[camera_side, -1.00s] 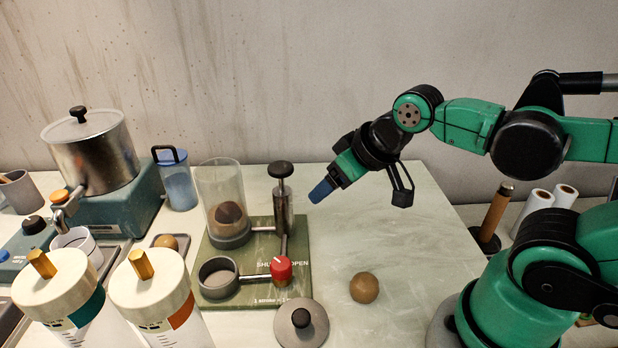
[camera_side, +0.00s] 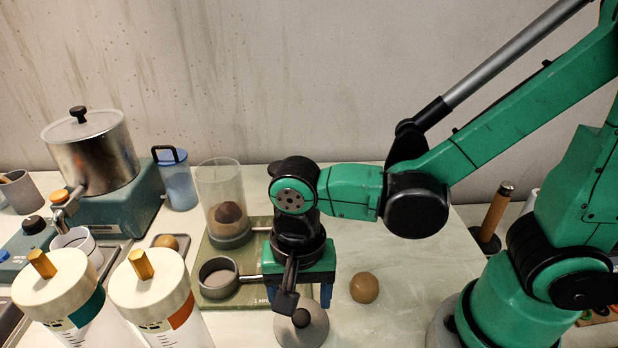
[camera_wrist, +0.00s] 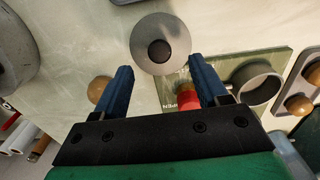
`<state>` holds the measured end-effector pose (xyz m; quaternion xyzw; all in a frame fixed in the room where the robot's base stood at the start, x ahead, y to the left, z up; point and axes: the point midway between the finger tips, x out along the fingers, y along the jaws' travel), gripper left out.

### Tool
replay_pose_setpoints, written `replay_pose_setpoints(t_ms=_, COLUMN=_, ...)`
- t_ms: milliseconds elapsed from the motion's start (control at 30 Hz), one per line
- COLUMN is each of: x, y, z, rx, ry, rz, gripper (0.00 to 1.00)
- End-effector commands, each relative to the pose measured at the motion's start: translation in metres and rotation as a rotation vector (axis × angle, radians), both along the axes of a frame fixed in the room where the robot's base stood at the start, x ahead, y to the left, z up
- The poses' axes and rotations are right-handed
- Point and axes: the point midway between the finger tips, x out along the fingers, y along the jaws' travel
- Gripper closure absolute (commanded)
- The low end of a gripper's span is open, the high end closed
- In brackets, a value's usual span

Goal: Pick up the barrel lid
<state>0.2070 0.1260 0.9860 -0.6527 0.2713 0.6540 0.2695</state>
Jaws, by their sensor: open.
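The barrel lid (camera_side: 318,327) is a round grey disc with a black knob (camera_side: 301,318). It lies flat on the table in front of the green board, and my gripper partly covers it in the side view. In the wrist view the whole lid (camera_wrist: 147,30) shows beyond the fingertips, with its dark knob roughly between the finger lines. My gripper (camera_wrist: 158,75) is open and empty, its two blue fingers apart. In the side view my gripper (camera_side: 304,297) points down above the lid; the exact height gap cannot be told.
The clear barrel (camera_side: 221,190) holding a brown ball stands on the green board (camera_side: 240,301), beside a grey ring cup (camera_side: 218,278). A clay ball (camera_side: 364,287) lies just right of my gripper. Two white-capped jars (camera_side: 150,285) stand left. The table at right is mostly clear.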

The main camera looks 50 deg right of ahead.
Motion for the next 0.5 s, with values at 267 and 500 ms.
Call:
replay_pose_setpoints(t_ms=267, x=0.001, y=0.000, z=-0.029, rx=0.001, ry=-0.002, rz=0.000, gripper=0.33)
replay_pose_setpoints(t_ms=500, x=0.000, y=0.000, z=-0.043, rx=0.001, ry=-0.003, rz=0.001, gripper=0.33)
